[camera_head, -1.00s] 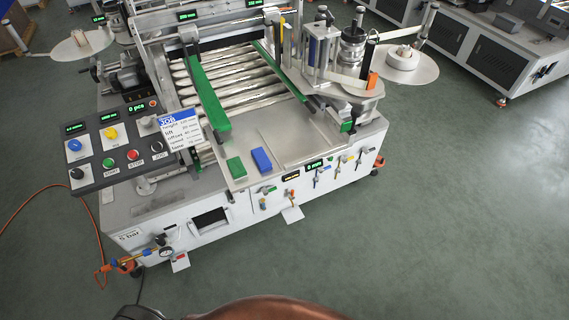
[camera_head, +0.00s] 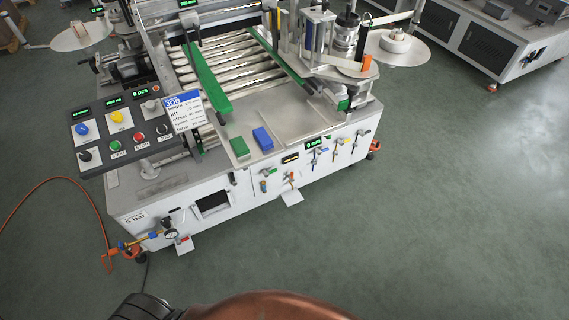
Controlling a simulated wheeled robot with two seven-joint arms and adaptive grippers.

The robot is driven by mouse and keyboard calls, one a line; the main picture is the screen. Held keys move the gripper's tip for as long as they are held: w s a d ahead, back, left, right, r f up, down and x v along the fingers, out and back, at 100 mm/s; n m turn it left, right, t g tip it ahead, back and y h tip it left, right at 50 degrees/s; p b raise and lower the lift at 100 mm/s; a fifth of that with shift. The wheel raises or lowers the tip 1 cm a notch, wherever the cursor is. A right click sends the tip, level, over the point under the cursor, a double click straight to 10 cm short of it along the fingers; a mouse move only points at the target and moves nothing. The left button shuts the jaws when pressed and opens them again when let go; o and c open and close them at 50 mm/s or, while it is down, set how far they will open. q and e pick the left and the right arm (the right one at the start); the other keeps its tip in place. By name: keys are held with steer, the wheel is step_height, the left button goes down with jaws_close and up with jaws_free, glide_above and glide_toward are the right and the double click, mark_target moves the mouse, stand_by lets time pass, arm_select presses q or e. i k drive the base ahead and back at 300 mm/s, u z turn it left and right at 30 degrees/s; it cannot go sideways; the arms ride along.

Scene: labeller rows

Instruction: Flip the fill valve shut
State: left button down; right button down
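Several small valve levers sit on the white front panel of the labelling machine. Another valve, with a blue and yellow body (camera_head: 147,238), is on the air inlet at the lower left, beside a round gauge (camera_head: 172,234). Neither gripper shows; only dark and copper-coloured parts of my body appear at the bottom edge.
A control panel (camera_head: 127,128) with coloured buttons juts out at the machine's left. A job card (camera_head: 184,112) stands beside it. Green (camera_head: 239,147) and blue (camera_head: 263,139) blocks lie on the deck. An orange hose (camera_head: 62,180) crosses the floor at left. Floor in front and right is clear.

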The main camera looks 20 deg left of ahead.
mark_target(264, 172)
steer(key=u, duration=0.15)
steer(key=i, duration=0.85)
steer(key=u, duration=0.4)
